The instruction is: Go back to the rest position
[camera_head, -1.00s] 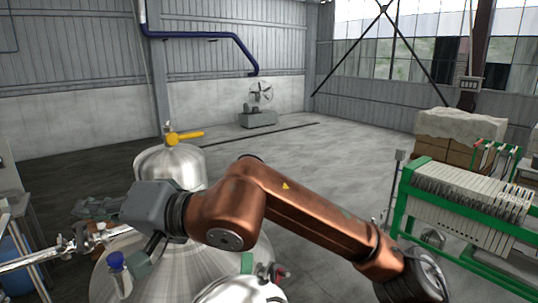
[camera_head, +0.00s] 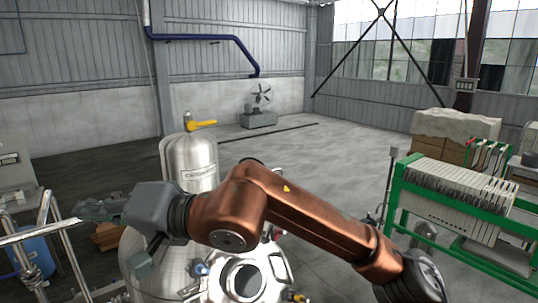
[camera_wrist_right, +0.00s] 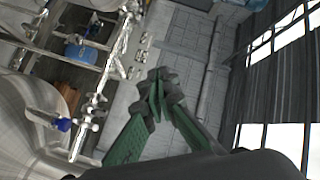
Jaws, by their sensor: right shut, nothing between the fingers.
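My right arm crosses the head view from the lower right, its copper links in front of the steel tank. My right gripper (camera_head: 97,209) points left at the left side of the picture, shut and empty, in the air near the metal rails. In the right wrist view its green fingers (camera_wrist_right: 157,92) meet at the tips with nothing between them. My left gripper is not in view. The steel tank (camera_head: 190,160) with a yellow-handled valve (camera_head: 201,124) stands behind my right arm, and the arm hides part of it.
Metal rails (camera_head: 40,235) and a blue drum (camera_head: 38,248) are at the left, close to the gripper. A round tank opening (camera_head: 246,281) lies below my arm. A green-framed filter press (camera_head: 455,190) stands at the right.

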